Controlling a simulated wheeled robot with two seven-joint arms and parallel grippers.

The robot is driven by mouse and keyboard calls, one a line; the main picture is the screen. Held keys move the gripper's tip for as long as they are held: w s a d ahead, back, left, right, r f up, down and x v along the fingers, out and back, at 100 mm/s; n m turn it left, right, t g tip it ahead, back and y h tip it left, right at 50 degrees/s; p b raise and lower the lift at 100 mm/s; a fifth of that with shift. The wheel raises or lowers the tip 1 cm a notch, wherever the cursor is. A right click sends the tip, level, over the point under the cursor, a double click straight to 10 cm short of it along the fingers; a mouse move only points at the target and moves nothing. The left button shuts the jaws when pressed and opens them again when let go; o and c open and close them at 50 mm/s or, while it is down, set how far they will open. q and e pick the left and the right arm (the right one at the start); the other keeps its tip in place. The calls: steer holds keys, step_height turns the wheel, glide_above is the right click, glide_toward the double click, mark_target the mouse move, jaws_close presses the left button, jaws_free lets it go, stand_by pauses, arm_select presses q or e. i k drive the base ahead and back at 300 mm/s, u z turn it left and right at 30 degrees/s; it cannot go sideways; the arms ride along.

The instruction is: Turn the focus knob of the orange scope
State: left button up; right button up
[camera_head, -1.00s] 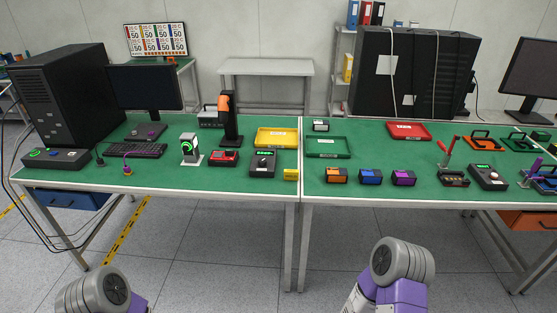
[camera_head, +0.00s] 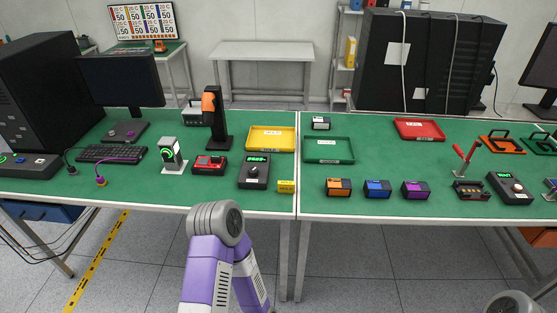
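An orange and black device (camera_head: 213,115) stands upright on a black base on the green bench, left of centre, with its orange part at the top. A small orange-faced box (camera_head: 339,187) sits near the front edge, just right of the bench seam. I cannot tell which of these is the scope, and no focus knob can be made out on either. My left arm rises from the bottom, left of centre, in front of the bench edge. Only the top of a joint of my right arm shows at the bottom right. Neither gripper is in view.
A blue box (camera_head: 377,189) and a purple box (camera_head: 415,190) sit right of the orange one. A yellow tray (camera_head: 271,150), a green tray (camera_head: 329,161) and a black knobbed box (camera_head: 254,172) are nearby. Bare green bench lies between the boxes and the red tray (camera_head: 419,140).

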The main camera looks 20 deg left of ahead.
mark_target(253, 172)
steer(key=u, duration=0.35)
steer(key=i, duration=0.75)
steer(key=u, duration=0.65)
